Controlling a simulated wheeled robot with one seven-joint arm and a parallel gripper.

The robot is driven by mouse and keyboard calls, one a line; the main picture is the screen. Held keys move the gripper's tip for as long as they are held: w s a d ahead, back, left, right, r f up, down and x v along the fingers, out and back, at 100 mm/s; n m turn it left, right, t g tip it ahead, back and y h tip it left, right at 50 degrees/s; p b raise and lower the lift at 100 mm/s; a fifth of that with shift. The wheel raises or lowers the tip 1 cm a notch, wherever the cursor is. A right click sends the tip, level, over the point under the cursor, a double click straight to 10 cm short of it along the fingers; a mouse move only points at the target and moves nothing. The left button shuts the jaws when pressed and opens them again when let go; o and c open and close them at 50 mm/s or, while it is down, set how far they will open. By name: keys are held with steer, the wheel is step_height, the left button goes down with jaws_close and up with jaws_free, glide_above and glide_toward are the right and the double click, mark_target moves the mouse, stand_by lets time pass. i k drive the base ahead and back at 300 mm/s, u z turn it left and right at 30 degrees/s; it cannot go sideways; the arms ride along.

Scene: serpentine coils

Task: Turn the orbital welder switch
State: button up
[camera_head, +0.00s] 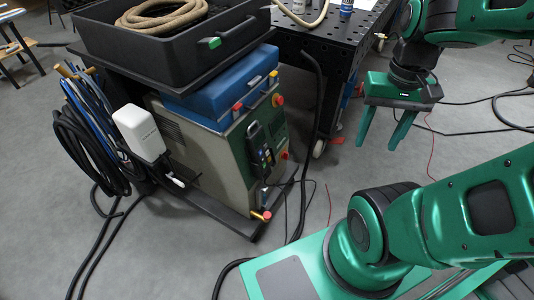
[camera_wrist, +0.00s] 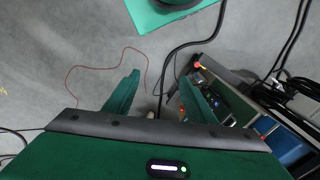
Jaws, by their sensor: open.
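The orbital welder appears to be the grey and green machine (camera_head: 215,150) under a blue unit on a low black cart. Its dark control panel (camera_head: 261,146) faces right, with small knobs and lights. Which part is the switch is too small to tell. In the wrist view the welder's panel (camera_wrist: 213,98) shows at right, partly behind a finger. My gripper (camera_head: 380,146) is open and empty, in the air to the right of the welder and apart from it. Its two fingers point down; they also show in the wrist view (camera_wrist: 160,80).
A black tray (camera_head: 165,45) with a coiled hose stands above the blue unit (camera_head: 225,92). A white bottle (camera_head: 138,130) and cable coils (camera_head: 90,140) hang at the cart's left. A perforated black table (camera_head: 335,38) stands behind. Cables (camera_head: 311,120) run beside the welder. Some grey floor between is clear.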

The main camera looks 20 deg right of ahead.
mark_target(285, 155)
steer(key=z, duration=0.45)
steer(key=k, duration=1)
steer(key=z, duration=1.1)
steer(key=i, duration=1.15)
steer(key=u, duration=0.85)
steer(key=i, duration=0.35)
steer(key=u, duration=0.15)
